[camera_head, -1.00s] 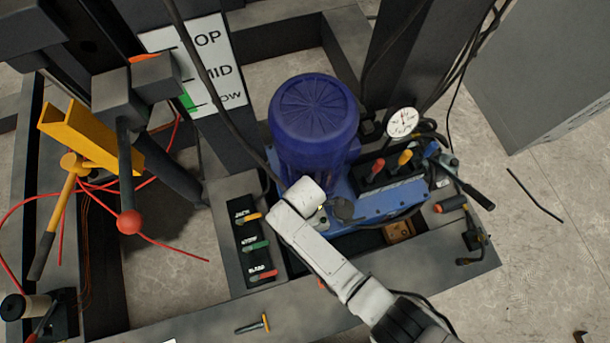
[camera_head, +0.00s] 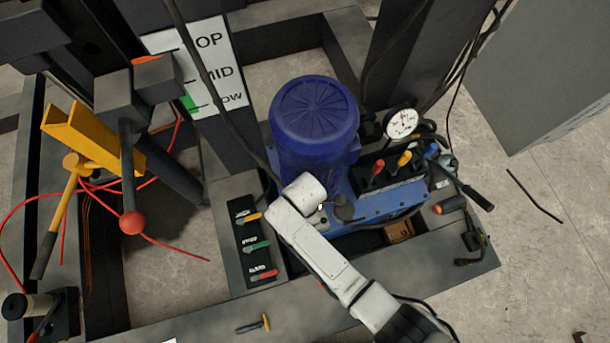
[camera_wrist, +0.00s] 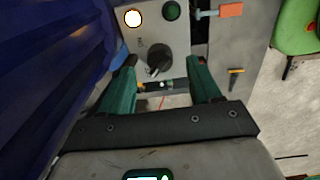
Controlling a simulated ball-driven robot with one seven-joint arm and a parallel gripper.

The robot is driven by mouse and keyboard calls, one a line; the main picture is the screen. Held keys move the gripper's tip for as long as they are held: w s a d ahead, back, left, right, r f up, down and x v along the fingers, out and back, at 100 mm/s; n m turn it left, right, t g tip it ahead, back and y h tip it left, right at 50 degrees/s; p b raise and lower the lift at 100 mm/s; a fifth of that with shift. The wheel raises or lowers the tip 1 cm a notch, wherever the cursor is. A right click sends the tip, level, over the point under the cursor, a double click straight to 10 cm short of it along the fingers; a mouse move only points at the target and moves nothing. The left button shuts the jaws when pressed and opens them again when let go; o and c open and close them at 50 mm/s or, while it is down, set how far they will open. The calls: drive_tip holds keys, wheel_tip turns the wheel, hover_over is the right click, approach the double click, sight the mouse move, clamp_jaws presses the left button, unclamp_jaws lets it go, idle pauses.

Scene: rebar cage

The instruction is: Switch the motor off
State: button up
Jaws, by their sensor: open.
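The blue motor (camera_head: 314,118) stands upright on a blue power unit (camera_head: 385,203) in the head view. In the wrist view its ribbed blue side (camera_wrist: 50,60) fills the left. A grey switch panel (camera_wrist: 180,45) there carries a black rotary knob (camera_wrist: 158,60), a glowing whitish lamp (camera_wrist: 132,18) and a dark green button or lamp (camera_wrist: 172,10). My gripper (camera_wrist: 160,82) is open, its two green fingers apart, with the knob just beyond and between their tips. I cannot tell whether they touch the panel. In the head view my white arm hides the gripper and panel.
A strip with yellow, green and red levers (camera_head: 250,243) lies left of my arm. A black cable crosses near the motor. Open floor lies at right.

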wheel_tip(320, 180, up, 8)
idle(0.4)
drive_tip(key=shift+f, duration=0.1)
drive_tip(key=s+d+r+m, duration=0.4)
drive_tip(key=d+m, duration=0.3)
drive_tip(key=d, duration=0.1)
drive_tip(key=s+d+r+m, duration=0.4)
drive_tip(key=d+m, duration=0.3)
drive_tip(key=d, duration=0.2)
drive_tip(key=s+d+r+m+t, duration=0.1)
drive_tip(key=s+d+r+m, duration=0.4)
drive_tip(key=d+m, duration=0.3)
drive_tip(key=shift+s+d, duration=0.55)
drive_tip(key=shift+d, duration=0.2)
